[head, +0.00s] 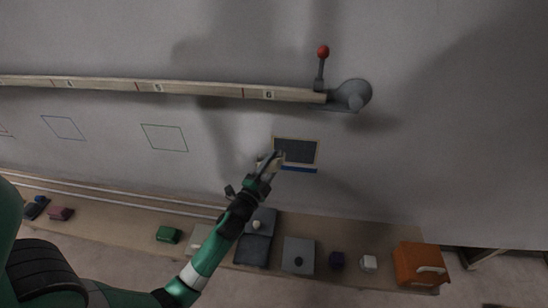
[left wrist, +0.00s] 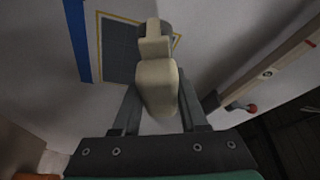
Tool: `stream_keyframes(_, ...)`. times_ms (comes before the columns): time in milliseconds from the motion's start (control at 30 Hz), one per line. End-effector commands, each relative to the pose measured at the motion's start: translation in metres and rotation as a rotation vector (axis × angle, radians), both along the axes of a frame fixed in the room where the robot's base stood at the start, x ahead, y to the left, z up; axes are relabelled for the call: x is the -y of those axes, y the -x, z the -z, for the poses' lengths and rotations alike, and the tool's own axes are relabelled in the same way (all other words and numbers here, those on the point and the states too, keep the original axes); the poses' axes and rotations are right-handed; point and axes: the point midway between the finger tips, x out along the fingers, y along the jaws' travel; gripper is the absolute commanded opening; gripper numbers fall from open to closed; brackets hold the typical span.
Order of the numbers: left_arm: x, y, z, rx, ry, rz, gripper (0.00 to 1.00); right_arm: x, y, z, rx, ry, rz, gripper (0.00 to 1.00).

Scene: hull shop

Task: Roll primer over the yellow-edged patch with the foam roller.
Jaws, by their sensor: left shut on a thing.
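The yellow-edged patch (head: 297,151) is a dark grey rectangle with a thin yellow border on the grey hull wall. It also shows in the left wrist view (left wrist: 116,55), partly hidden behind the held tool. My left gripper (head: 266,167) is at the patch's lower left corner, shut on the foam roller, whose cream handle (left wrist: 157,88) stands between the fingers in the left wrist view. The roller's far end overlaps the patch in that view; I cannot tell whether it touches the wall. My right gripper is not in view.
A blue strip (head: 299,170) lies just below the patch. A rail (head: 200,89) with a red-knobbed lever (head: 322,52) runs above it. Below, a bench (head: 390,235) holds a dark tray (head: 252,249), a grey box (head: 298,256) and an orange case (head: 420,263). Outlined squares (head: 164,138) mark the wall leftward.

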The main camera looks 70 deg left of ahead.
Motion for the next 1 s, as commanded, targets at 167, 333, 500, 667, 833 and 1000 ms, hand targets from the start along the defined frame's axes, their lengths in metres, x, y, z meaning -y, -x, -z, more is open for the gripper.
stream_keyframes(167, 0.013, 0.008, 0.0, 0.0, -0.002, 0.0, 0.0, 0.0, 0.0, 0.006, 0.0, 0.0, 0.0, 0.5)
stream_keyframes(333, 0.014, 0.009, -0.001, 0.0, -0.001, -0.001, 0.0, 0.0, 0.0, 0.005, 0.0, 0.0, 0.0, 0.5)
stream_keyframes(500, 0.017, 0.01, 0.001, 0.0, -0.001, 0.001, 0.0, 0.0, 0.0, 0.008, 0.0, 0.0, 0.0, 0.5)
stream_keyframes(667, 0.036, 0.021, 0.002, 0.001, 0.0, 0.003, 0.0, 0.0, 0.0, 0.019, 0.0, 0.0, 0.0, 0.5)
stream_keyframes(833, 0.053, 0.032, 0.001, 0.001, -0.001, 0.001, 0.0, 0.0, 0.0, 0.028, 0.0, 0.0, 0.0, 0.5)
stream_keyframes(1000, 0.057, 0.035, -0.002, 0.0, -0.001, -0.001, 0.0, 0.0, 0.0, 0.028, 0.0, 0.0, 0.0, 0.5)
